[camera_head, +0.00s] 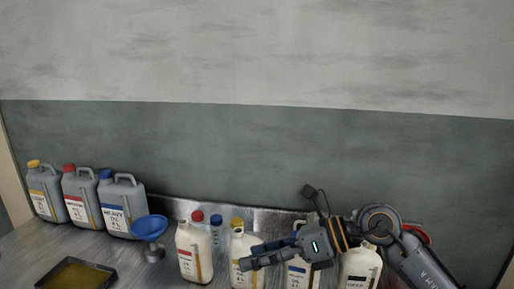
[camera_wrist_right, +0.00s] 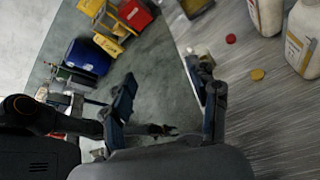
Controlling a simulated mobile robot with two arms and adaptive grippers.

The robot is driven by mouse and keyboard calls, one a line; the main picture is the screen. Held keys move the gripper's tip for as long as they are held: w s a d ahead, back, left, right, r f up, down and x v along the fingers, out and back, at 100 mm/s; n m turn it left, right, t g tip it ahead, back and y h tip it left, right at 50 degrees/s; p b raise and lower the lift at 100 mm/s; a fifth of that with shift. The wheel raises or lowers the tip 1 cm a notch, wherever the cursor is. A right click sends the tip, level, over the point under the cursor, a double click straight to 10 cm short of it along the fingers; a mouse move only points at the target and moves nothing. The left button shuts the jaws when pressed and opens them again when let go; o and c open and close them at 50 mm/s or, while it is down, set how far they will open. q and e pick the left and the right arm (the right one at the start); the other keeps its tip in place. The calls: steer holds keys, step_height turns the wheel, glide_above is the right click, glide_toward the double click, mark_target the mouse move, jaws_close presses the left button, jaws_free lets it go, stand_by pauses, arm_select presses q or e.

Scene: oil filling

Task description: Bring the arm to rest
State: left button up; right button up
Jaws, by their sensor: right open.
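My right gripper (camera_head: 247,256) reaches in from the right in the head view. Its fingers point left, in front of the white bottles. In the right wrist view the same gripper (camera_wrist_right: 160,68) has its two fingers spread apart, with nothing between them. One white bottle (camera_head: 244,277) is partly covered by the fingers, and another (camera_head: 299,277) by the wrist; I cannot tell whether the fingers touch the bottle.
Grey canisters (camera_head: 79,198), a blue funnel (camera_head: 150,228) and a dark tray (camera_head: 101,277) of yellowish liquid are at the left. More white bottles (camera_head: 194,252) (camera_head: 357,270) stand on the metal table. A red cap (camera_wrist_right: 230,38) and yellow cap (camera_wrist_right: 257,74) lie loose.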

step_height(320, 180, up, 8)
steer(key=s+a+m+t+y, duration=0.1)
steer(key=m+t+y, duration=0.4)
steer(key=m+y, duration=0.25)
steer(key=w+d+m+t+h, duration=0.3)
steer(key=d+m+t, duration=0.3)
steer(key=m+t, duration=0.6)
steer(key=d+f+m+g+h, duration=0.1)
steer(key=d+f+m+h, duration=1.3)
steer(key=f+m+h, duration=0.6)
steer(key=s+d+f+m+g+y, duration=0.1)
steer(key=s+d+f+m+g, duration=0.1)
steer(key=s+f+m+g, duration=0.65)
steer(key=s+f+n+g+y, duration=0.1)
steer(key=s+f+g, duration=0.1)
steer(key=s+f, duration=0.45)
steer(key=s+f+n+g, duration=0.1)
steer(key=s+f+g, duration=0.25)
steer(key=s, duration=0.65)
step_height(320, 180, down, 29)
steer(key=s+g, duration=0.1)
steer(key=s, duration=0.2)
steer(key=s+d+f+g, duration=0.1)
steer(key=s+d+f, duration=0.1)
steer(key=s+f, duration=1.2)
steer(key=shift+s+f+n, duration=0.3)
steer(key=shift+s+n, duration=0.1)
steer(key=shift+s, duration=0.4)
